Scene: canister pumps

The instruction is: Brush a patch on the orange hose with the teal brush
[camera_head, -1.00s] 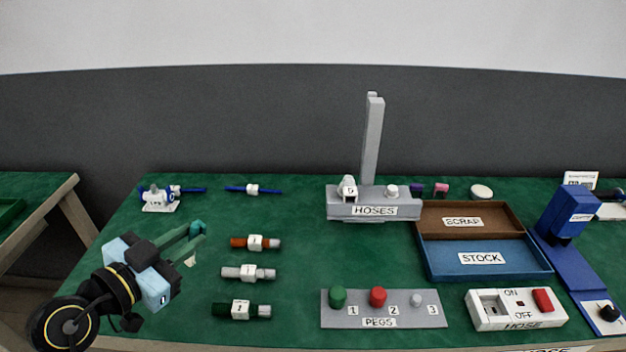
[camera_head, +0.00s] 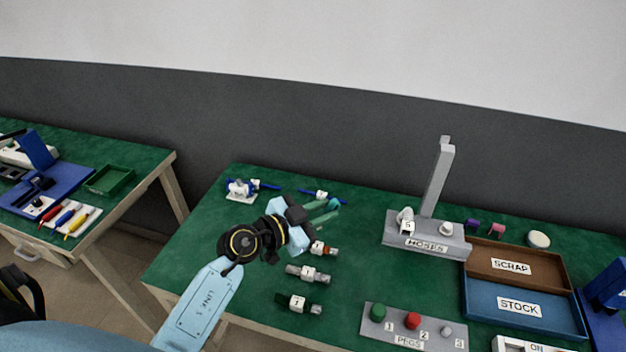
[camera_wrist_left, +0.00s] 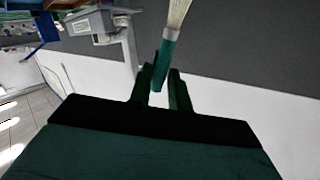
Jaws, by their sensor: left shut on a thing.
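My left gripper (camera_head: 318,212) is shut on the teal brush (camera_head: 332,204), above the left part of the green table. In the left wrist view the brush (camera_wrist_left: 167,58) stands between the fingers (camera_wrist_left: 162,82), its pale bristles pointing away from the gripper. The orange hose (camera_head: 327,250) is a short piece with a white tag and a grey end fitting. It lies on the table just below the gripper in the head view, its left end hidden by the gripper. The gap between brush and hose cannot be judged. My right gripper is not in view.
A grey hose (camera_head: 293,270) and a dark green hose (camera_head: 285,300) lie nearer. The grey HOSES stand (camera_head: 398,232) with its tall post is to the right, with the PEGS board (camera_head: 376,328), brown SCRAP tray (camera_head: 562,283) and blue STOCK tray (camera_head: 580,325). A blue-and-white pump (camera_head: 240,188) stands at the back left.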

